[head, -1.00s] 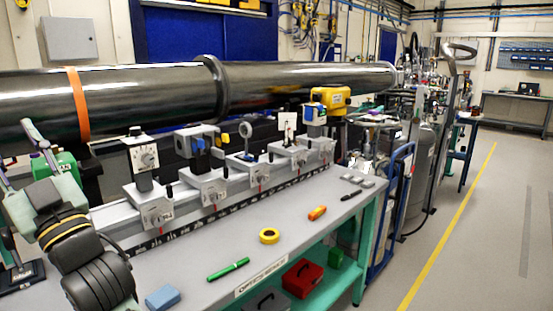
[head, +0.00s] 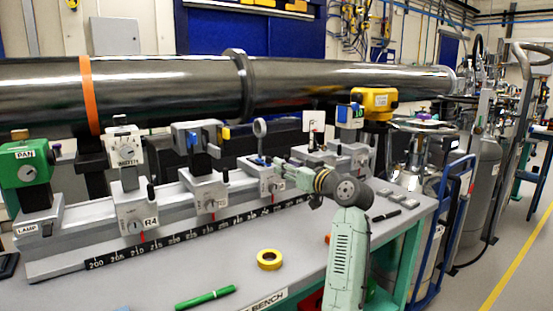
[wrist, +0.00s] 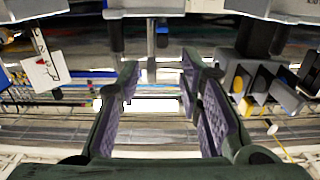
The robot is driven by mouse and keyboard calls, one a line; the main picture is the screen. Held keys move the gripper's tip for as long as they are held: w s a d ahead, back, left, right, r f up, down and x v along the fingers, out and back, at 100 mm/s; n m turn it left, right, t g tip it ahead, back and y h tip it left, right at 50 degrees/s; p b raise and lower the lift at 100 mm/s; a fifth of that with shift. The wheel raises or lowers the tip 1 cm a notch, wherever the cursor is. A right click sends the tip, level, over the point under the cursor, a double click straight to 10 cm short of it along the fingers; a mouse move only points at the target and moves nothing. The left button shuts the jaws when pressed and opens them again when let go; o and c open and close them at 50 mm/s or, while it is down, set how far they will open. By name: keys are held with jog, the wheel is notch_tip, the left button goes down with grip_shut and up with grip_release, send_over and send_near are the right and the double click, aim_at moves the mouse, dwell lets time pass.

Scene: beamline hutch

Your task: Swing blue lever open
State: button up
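My gripper (head: 280,170) is at the rail carrier under the small ring mount (head: 260,130), close in front of it. In the wrist view its two fingers (wrist: 160,95) stand apart with a clear gap; a grey post (wrist: 151,42) shows beyond the gap. Small blue parts show at the ring mount's base (head: 259,160), on the neighbouring mount to the left (head: 192,141), and on the instrument at the right (head: 357,109). I cannot tell which of these is the blue lever. My gripper partly hides the carrier.
The rail (head: 150,244) carries several mounts, with a green lamp unit (head: 27,166) at the left and a white card (head: 313,121) at the right. A dark beam pipe (head: 160,85) runs behind. Yellow tape (head: 269,259) and a green pen (head: 205,297) lie on the bench.

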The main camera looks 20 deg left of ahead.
aim_at(270, 158)
jog(key=shift+p+x, duration=1.4)
jog(key=shift+x, duration=3.55)
jog(key=shift+s+a, duration=0.1)
jog(key=shift+s, duration=0.05)
jog(key=shift+c, duration=0.4)
grip_shut()
